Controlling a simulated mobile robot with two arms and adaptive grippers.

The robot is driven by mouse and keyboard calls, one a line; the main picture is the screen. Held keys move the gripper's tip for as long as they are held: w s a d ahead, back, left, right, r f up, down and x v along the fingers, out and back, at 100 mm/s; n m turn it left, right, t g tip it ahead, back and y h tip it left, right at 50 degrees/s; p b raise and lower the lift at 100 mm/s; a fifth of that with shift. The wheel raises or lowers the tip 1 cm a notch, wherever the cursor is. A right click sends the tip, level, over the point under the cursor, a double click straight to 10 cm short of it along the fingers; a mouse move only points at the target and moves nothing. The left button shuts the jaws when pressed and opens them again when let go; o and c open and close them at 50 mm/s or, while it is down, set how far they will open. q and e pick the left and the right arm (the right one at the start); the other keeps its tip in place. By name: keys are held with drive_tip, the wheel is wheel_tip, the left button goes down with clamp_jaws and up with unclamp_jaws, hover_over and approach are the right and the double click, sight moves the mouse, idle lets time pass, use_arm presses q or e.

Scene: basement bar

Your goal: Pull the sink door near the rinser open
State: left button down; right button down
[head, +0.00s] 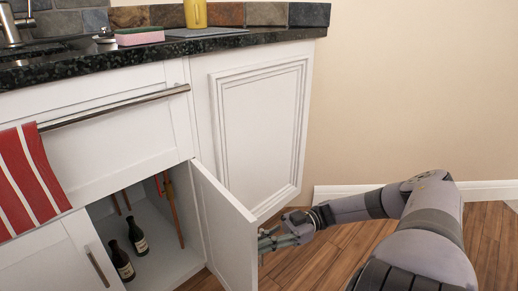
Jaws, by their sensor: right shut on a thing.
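The white sink door (228,232) stands swung well open below the counter, its free edge toward me. My right gripper (266,240) is at the outer face of this door, near its free edge, and is shut on the door's handle. The handle itself and the fingertips are mostly hidden by the door and the gripper. The open cabinet (165,240) shows two dark bottles (137,237) and some thin reddish pipes or rods. My left gripper is out of view.
A second white door (72,255) with a bar handle is closed at left. A red striped towel (30,175) hangs from the long bar (120,103) above. The dark counter (180,47) holds a pink sponge (140,37) and a yellow bottle (195,13). Wood floor at right is clear.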

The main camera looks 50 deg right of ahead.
drive_tip(key=c, duration=1.7)
unclamp_jaws()
drive_tip(key=shift+v, duration=6)
drive_tip(key=shift+d, duration=0.1)
